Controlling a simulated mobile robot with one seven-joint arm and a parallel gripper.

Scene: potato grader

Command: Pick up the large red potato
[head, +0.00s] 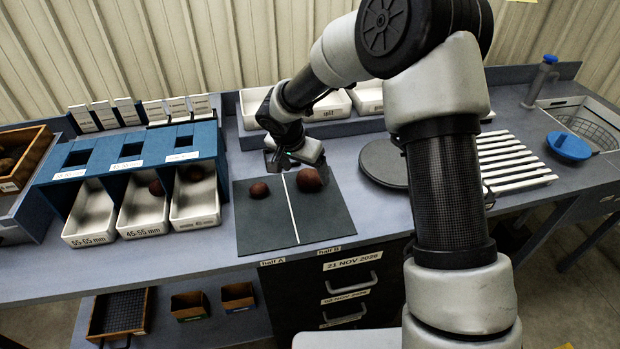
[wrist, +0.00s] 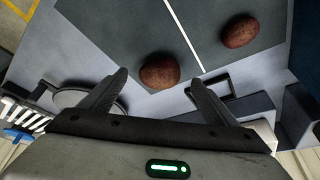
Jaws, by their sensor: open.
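A larger reddish-brown potato (head: 309,180) lies on half B of the dark mat (head: 318,222), near its back edge. It also shows in the wrist view (wrist: 160,72), just ahead of the space between my fingers. A smaller reddish-brown potato (head: 259,190) lies on half A, across the white dividing line; it also shows in the wrist view (wrist: 239,31). My gripper (head: 292,164) is above the mat's back edge, just behind the larger potato. In the wrist view my gripper (wrist: 162,84) is open, its fingers wide apart with nothing held between them.
White trays (head: 335,106) stand behind my gripper. A round grey disc (head: 385,163) and a slatted white rack (head: 510,160) are to the right. A blue grader (head: 130,155) with white bins (head: 90,215) stands left; dark potatoes lie in some bins. The mat's front half is clear.

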